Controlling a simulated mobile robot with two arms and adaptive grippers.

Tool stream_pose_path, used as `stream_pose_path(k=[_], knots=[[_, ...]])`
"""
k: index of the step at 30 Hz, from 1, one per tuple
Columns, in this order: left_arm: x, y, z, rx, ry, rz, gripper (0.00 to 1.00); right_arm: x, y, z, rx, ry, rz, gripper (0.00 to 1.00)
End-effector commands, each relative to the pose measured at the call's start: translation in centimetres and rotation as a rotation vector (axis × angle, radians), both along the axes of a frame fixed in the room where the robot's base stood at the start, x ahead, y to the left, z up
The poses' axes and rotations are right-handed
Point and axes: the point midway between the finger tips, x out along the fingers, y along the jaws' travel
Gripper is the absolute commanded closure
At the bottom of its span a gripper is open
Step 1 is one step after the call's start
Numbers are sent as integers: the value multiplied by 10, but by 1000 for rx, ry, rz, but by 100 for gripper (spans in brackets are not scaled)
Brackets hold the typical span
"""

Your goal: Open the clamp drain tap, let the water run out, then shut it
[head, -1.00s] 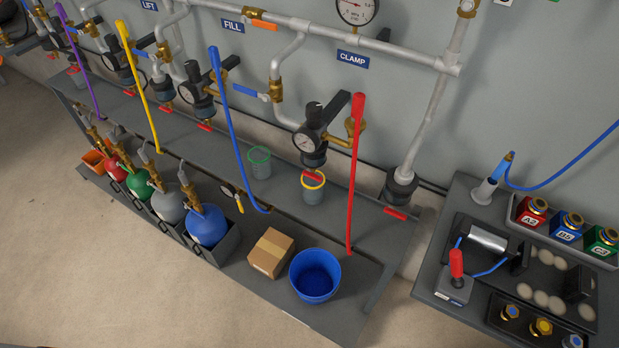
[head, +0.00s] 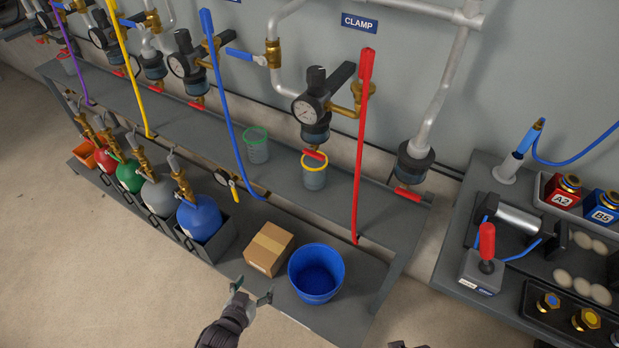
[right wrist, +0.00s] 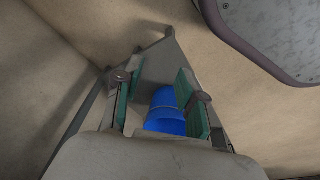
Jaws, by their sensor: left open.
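The CLAMP sign (head: 359,23) is on the wall above a filter-regulator with a round gauge (head: 306,109). The clamp drain tap, a small red lever (head: 315,155), sits under its bowl. A clear cup with a yellow rim (head: 314,178) stands on the shelf right below the tap. I cannot make out any water. My left gripper (head: 252,291) is open and empty at the bottom of the head view, left of the bucket and well short of the tap. My right gripper (right wrist: 158,88) is open and empty in the right wrist view, with the blue bucket beyond its fingers.
A blue bucket (head: 316,272) and a cardboard box (head: 269,248) stand on the lower shelf. Another red tap (head: 408,193) is under the right pipe. A side table (head: 452,235) stands at right.

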Motion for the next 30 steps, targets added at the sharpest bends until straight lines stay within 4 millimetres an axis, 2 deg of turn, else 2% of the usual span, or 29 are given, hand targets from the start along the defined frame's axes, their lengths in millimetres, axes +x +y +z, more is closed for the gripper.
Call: stream_pose_path(k=[1, 3, 5, 6, 9, 13, 15, 20, 26, 30], knots=[[25, -11, 14, -35, -105, -19, 15, 12, 2, 2, 2, -21, -2, 60], [51, -26, 52, -87, -243, -46, 15, 23, 3, 24, 4, -38, -5, 60], [68, -38, 87, -132, -359, -73, 15, 29, 3, 44, 5, -52, -8, 60], [75, -46, 111, -161, -433, -95, 15, 31, 3, 58, 5, -61, -9, 60], [83, -62, 165, -230, -597, -145, 15, 31, 2, 90, 6, -82, -13, 60], [79, -76, 218, -293, -751, -201, 15, 25, 1, 124, 7, -100, -16, 60], [76, -80, 237, -316, -800, -221, 15, 21, 0, 136, 7, -104, -17, 60], [74, -85, 256, -336, -846, -240, 15, 16, -1, 149, 7, -108, -17, 60], [96, -97, 268, -335, -847, -240, 15, 15, -1, 155, 6, -111, -18, 60], [121, -112, 280, -335, -848, -240, 15, 15, -1, 153, 6, -111, -18, 60]])
